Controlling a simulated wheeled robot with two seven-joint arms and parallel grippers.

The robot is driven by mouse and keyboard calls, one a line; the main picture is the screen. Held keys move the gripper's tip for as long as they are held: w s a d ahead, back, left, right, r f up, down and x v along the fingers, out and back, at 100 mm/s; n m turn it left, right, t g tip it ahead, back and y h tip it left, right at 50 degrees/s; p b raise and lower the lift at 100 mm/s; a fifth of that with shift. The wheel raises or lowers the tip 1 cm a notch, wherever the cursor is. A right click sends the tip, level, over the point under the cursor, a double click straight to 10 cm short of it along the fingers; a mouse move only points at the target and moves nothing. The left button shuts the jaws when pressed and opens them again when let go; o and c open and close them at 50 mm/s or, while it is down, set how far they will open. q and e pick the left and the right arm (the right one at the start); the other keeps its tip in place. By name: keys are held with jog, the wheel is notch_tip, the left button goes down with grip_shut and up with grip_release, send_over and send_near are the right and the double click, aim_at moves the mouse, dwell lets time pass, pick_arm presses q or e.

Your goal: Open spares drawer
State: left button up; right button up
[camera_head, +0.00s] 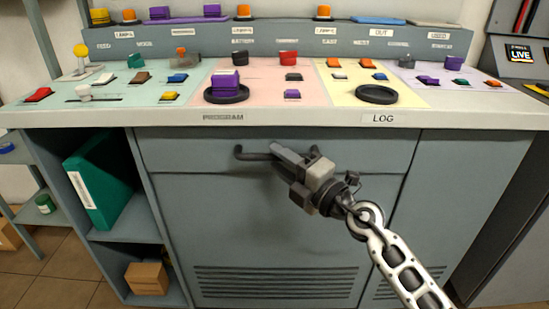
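The grey drawer (190,153) is in the cabinet front, under the console's edge. It looks shut, with its front flush with the cabinet. Its dark bar handle (247,155) shows at the left; my gripper hides the right part. My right gripper (281,151) reaches in from the lower right, its fingertips at the handle. It overlaps the bar, but I cannot tell if it touches or grips it, or whether the fingers are closed. My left gripper is not in view.
The console top (130,118) above carries several coloured switches and a purple block on a black disc (228,97). An open shelf at the left holds a green binder (100,180) and a cardboard box (147,278). The vented panel (260,225) below the drawer is clear.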

jog(key=shift+x, duration=0.9)
jog(key=shift+w+a, duration=0.15)
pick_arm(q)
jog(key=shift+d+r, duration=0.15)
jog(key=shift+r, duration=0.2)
pick_arm(e)
grip_shut()
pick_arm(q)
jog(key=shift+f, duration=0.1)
pick_arm(e)
jog(key=shift+r, duration=0.1)
